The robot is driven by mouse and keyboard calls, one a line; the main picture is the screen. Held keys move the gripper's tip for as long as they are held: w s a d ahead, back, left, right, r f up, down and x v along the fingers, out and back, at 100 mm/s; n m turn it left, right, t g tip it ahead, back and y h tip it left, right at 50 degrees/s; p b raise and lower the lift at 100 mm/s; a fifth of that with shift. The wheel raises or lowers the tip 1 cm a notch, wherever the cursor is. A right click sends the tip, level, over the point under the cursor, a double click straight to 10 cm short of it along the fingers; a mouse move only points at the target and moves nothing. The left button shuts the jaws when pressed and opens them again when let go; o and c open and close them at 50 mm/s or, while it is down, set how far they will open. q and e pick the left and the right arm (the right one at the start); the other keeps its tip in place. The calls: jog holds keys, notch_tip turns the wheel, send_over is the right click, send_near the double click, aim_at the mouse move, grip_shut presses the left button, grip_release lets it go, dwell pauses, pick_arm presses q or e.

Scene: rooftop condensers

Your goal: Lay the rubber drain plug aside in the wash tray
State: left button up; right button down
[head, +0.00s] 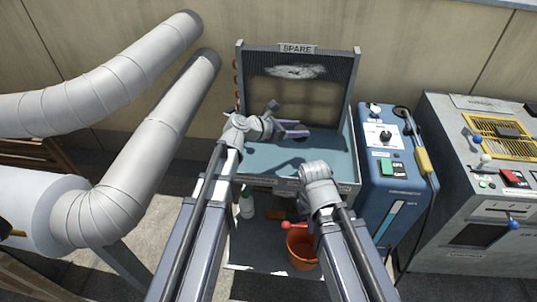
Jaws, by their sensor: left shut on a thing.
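The wash tray (262,162) is a wide tray with a teal floor below the upright finned panel. My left gripper (297,131) is over the back part of the tray, pointing right. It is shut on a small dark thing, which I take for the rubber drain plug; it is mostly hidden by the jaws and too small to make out. I cannot tell the height above the tray floor. My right gripper (315,172) is at the tray's front edge, lower and to the right. Its fingers are hidden behind its wrist.
The finned panel (262,88) marked SPARE stands behind the tray. A blue control unit (385,180) is close at the right, with a grey cabinet (470,210) beyond it. Thick grey ducts (110,85) fill the left. An orange bucket (302,252) and a white bottle (246,206) stand below.

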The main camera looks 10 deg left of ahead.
pick_arm(q)
jog(key=shift+a, duration=0.35)
jog(key=shift+f, duration=0.25)
notch_tip(320, 180, down, 10)
jog(key=b, duration=1)
jog(key=shift+r, duration=0.25)
jog(key=o, duration=0.9)
jog(key=shift+f, duration=0.2)
jog(key=o, duration=0.5)
jog(key=shift+c, duration=0.2)
jog(key=shift+r, duration=0.1)
